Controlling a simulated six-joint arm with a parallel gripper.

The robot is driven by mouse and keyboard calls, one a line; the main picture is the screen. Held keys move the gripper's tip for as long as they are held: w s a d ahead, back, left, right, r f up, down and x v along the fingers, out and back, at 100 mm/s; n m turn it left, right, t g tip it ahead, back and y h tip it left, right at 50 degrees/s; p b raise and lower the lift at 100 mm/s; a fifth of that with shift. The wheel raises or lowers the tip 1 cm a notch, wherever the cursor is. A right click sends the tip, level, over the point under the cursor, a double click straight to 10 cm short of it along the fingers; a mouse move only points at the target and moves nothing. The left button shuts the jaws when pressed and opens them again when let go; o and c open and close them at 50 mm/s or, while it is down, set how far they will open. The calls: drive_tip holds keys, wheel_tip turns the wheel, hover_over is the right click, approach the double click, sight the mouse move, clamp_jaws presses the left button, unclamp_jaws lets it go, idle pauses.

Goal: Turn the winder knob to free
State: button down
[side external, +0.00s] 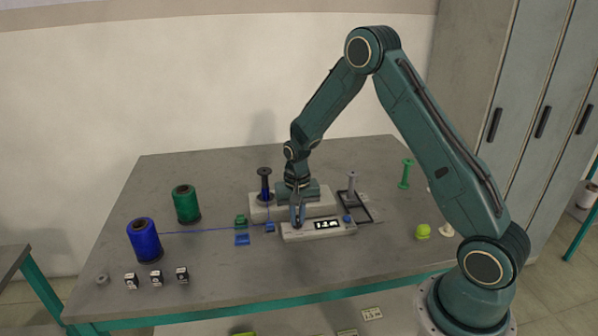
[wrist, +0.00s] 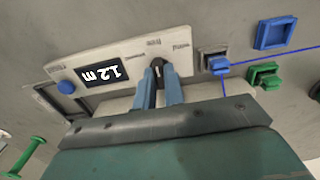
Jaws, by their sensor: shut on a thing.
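The winder (side external: 330,229) is a pale box on the table with a display reading about 1.2 m. Its black knob (wrist: 158,66) shows between my fingers in the wrist view, with small labels, one reading "wind", around it. My gripper (side external: 297,222) points down at the winder's front, and its blue fingers (wrist: 160,82) are shut on the knob. The knob's pointer is too small to read surely. A dark bobbin with blue thread (side external: 265,191) stands upright on the winder's left part. The blue button (wrist: 67,87) is beside the display.
Blue thread (side external: 200,230) runs from the blue spool (side external: 144,240) to the winder. A green spool (side external: 187,204) stands behind it. Small blue (side external: 242,239) and green (wrist: 266,75) pieces lie left of the winder. Several small dark boxes (side external: 157,278) sit at front left. The front table is mostly clear.

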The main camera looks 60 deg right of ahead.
sight(297, 218)
drive_tip(key=c, duration=1.5)
unclamp_jaws()
drive_tip(key=shift+r, duration=0.1)
wheel_tip(297, 218, up, 14)
drive_tip(key=shift+f, duration=0.15)
drive_tip(key=s+a+r+n+t, duration=0.2)
drive_tip(key=s+a+r, duration=0.2)
drive_tip(key=s+r, duration=0.25)
drive_tip(key=s+a+r+n+t, duration=0.1)
drive_tip(key=s+a+r+n, duration=0.25)
drive_tip(key=s+r, duration=0.3)
drive_tip(key=s+a+n+t, duration=0.1)
drive_tip(key=s, duration=0.3)
drive_tip(key=s+a+r+n, duration=0.1)
drive_tip(key=s, duration=0.4)
drive_tip(key=s+a+n+t, duration=0.1)
drive_tip(key=s+a, duration=0.1)
drive_tip(key=s, duration=0.2)
drive_tip(key=shift+s+r+n+t, duration=0.15)
drive_tip(key=shift+r+n+t, duration=0.1)
drive_tip(key=shift+r+t, duration=0.05)
